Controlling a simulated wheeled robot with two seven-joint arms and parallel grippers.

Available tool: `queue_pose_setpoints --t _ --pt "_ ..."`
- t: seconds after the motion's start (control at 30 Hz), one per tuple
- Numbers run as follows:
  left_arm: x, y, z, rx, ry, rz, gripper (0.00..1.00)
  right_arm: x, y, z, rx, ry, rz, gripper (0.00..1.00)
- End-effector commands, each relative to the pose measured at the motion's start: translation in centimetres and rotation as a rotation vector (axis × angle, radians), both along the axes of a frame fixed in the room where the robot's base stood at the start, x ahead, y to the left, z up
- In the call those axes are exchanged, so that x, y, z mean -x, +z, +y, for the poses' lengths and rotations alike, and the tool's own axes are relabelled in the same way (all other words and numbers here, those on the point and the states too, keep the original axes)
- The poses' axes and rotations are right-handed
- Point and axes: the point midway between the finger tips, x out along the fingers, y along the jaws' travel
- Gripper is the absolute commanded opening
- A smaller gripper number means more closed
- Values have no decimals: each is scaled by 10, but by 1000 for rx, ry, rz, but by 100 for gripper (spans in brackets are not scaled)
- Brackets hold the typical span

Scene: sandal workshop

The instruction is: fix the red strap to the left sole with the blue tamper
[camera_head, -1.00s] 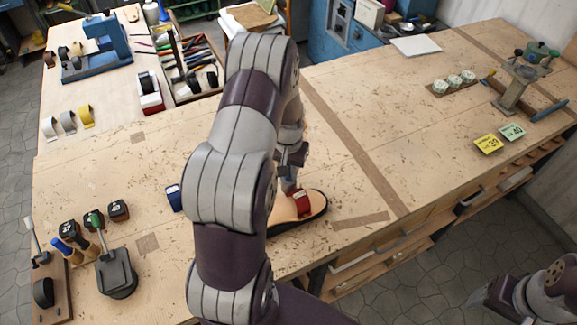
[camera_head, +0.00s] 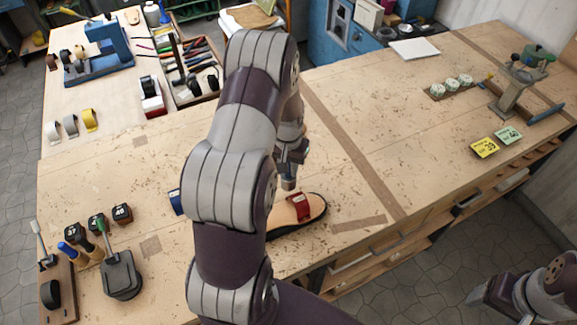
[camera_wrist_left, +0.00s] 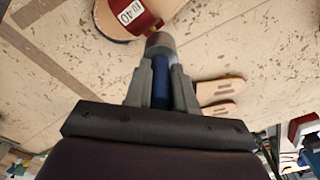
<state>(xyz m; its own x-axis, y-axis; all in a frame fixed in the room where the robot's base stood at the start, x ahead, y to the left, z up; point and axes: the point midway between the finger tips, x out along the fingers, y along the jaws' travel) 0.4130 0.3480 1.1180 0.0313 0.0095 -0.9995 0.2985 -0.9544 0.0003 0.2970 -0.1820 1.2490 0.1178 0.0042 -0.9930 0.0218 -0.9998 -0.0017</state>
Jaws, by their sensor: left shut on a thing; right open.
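The red strap (camera_head: 299,207) lies across the light-topped, dark-edged sole (camera_head: 313,206) in the head view. In the left wrist view the strap (camera_wrist_left: 150,12) shows at the top edge with a white label, over part of the sole (camera_wrist_left: 106,20). My left gripper (camera_wrist_left: 161,82) is shut on the blue tamper (camera_wrist_left: 160,94), with its metal head pointing toward the strap. In the head view my left gripper (camera_head: 291,158) is above the sole, and the tamper's head (camera_head: 289,183) appears beside the strap; contact is unclear. My right gripper (camera_head: 487,299) is open and empty, off the bench.
Two pale soles (camera_wrist_left: 218,90) lie beside the tamper in the left wrist view. A blue object (camera_head: 175,201) is partly hidden behind my left arm. The bench (camera_head: 400,120) is mostly clear to the right.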

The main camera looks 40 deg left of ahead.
Motion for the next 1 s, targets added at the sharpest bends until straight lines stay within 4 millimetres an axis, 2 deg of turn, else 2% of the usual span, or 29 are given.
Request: queue_pose_setpoints --t 0.27,0.37,0.6,0.7,1.0 --pt "0 3 0 0 0 0 0 0 2 0 0 0 1 72" --pt "0 14 0 0 0 -1 0 0 11 0 0 0 1 72" --pt "-1 54 0 -1 0 -3 0 0 43 0 0 0 1 72" --pt "0 63 0 0 0 -1 0 0 50 0 0 0 1 72" --pt "0 61 0 0 0 0 0 0 47 0 0 0 1 72"
